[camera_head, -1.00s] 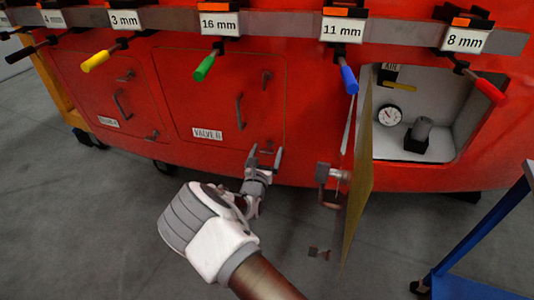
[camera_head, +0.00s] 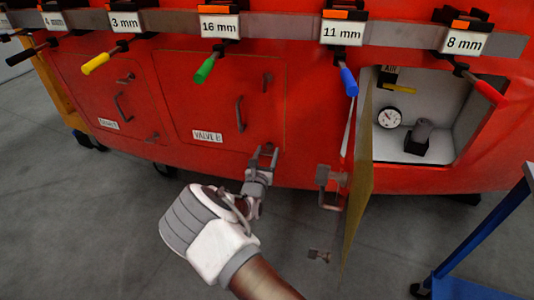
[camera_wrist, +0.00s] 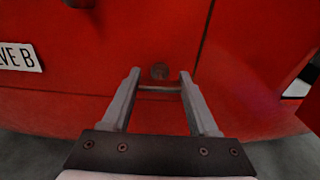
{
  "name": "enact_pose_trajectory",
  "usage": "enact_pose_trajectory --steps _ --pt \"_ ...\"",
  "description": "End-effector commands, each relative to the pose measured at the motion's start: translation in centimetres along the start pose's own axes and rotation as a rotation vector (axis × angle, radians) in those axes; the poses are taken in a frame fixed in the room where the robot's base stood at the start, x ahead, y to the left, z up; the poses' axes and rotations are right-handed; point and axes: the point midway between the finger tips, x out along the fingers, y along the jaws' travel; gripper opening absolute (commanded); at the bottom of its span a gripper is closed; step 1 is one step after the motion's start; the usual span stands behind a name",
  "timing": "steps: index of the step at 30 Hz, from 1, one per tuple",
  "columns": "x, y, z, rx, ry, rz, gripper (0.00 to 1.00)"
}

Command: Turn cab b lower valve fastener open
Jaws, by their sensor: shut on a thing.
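The valve B hatch (camera_head: 195,95) is a closed red panel with a white "VALVE B" label (camera_head: 207,136). The label also shows partly in the wrist view (camera_wrist: 18,57). My gripper (camera_head: 265,150) is at the hatch's lower right corner. In the wrist view my gripper (camera_wrist: 159,80) has its two fingers at both ends of the lower fastener's short grey crossbar (camera_wrist: 159,89), shut on it. The fastener's round base (camera_wrist: 159,71) shows just beyond the bar. The bar lies nearly level. In the head view my fingers hide most of this fastener.
The hatch's upper fastener (camera_head: 267,81) and pull handle (camera_head: 239,114) are above. A rail (camera_head: 280,25) of coloured-handled tools crosses the top. To the right, an open door (camera_head: 360,185) stands out beside a compartment with a gauge (camera_head: 390,118). A blue frame (camera_head: 480,235) stands lower right.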

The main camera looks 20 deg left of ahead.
Motion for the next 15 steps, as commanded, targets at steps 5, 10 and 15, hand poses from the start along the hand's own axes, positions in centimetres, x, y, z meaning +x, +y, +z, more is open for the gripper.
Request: enact_pose_trajectory --steps 5,10,15 --pt "-0.02 -0.02 0.1 -0.055 0.001 0.0 0.04" --pt "-0.02 -0.03 0.16 -0.161 0.001 0.0 0.04" --pt "-0.03 0.01 0.16 -0.309 0.001 0.001 0.04"
